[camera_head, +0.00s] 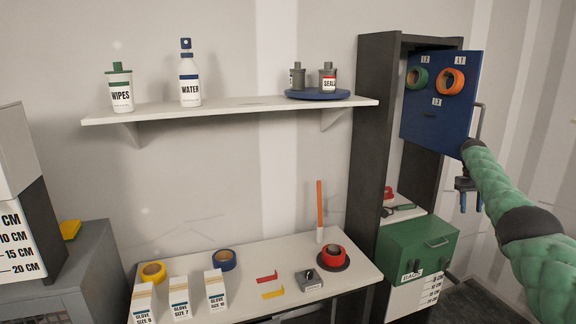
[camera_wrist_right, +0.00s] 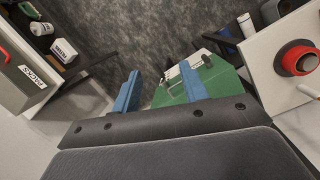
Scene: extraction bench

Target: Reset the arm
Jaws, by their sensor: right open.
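My right arm comes in from the right in the head view. The green box also shows in the right wrist view (camera_wrist_right: 225,88), beyond the fingers. My left gripper is in neither view.
A blue panel (camera_head: 420,115) with a green and an orange roll hangs at the cabinet, close to my right wrist. The white bench (camera_head: 245,280) holds tape rolls and glove boxes. A shelf (camera_head: 230,111) above holds wipes, a water bottle and a blue tray.

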